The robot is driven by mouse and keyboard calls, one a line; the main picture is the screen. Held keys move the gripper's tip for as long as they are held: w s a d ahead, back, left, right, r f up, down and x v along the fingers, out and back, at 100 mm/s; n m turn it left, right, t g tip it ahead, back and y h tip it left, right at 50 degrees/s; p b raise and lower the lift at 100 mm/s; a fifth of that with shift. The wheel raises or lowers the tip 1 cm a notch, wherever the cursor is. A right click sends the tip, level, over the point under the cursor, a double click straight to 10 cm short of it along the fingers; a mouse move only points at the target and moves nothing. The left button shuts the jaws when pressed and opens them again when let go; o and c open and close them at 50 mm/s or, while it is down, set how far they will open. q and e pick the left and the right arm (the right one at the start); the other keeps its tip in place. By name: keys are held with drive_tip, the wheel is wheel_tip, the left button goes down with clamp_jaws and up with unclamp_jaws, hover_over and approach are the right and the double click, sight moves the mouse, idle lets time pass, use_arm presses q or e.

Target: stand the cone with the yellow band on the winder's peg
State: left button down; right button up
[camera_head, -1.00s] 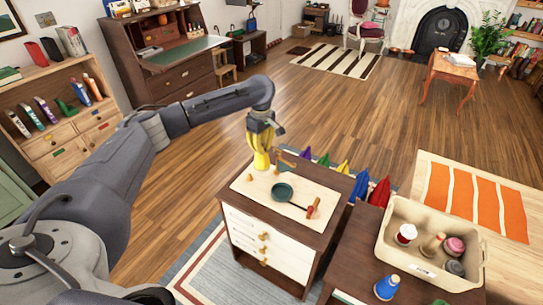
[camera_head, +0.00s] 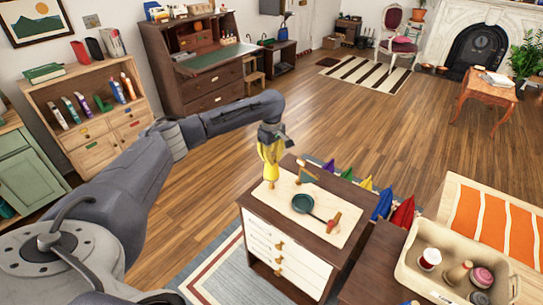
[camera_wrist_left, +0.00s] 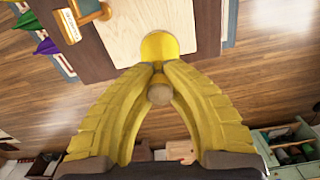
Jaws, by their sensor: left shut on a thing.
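My left gripper (camera_head: 270,150), with yellow fingers, is shut on a yellow cone. In the left wrist view, the yellow cone (camera_wrist_left: 168,47) shows as a round yellow end past the fingertips, with a tan knob-like end (camera_wrist_left: 159,92) between the fingers. The fingers hide most of it, so I cannot make out its band. It is above the back left part of a pale board on the cabinet. The winder seems to be the dark green disc (camera_head: 303,203) with an arm and red end on that board; its peg is not clear. My right gripper is not in view.
A brown guide-like piece (camera_head: 306,172) stands at the board's back edge. Colored pointed shapes (camera_head: 366,184) line the cabinet's far side. A beige bin (camera_head: 412,262) with several spools stands at the right. Open wooden floor lies behind the cabinet.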

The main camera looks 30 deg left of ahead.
sight(272, 169)
use_arm(q)
drive_tip(key=shift+f, duration=3)
drive_tip(key=c, duration=1.5)
unclamp_jaws()
wheel_tip(272, 169, up, 12)
drive_tip(key=shift+f, duration=0.1)
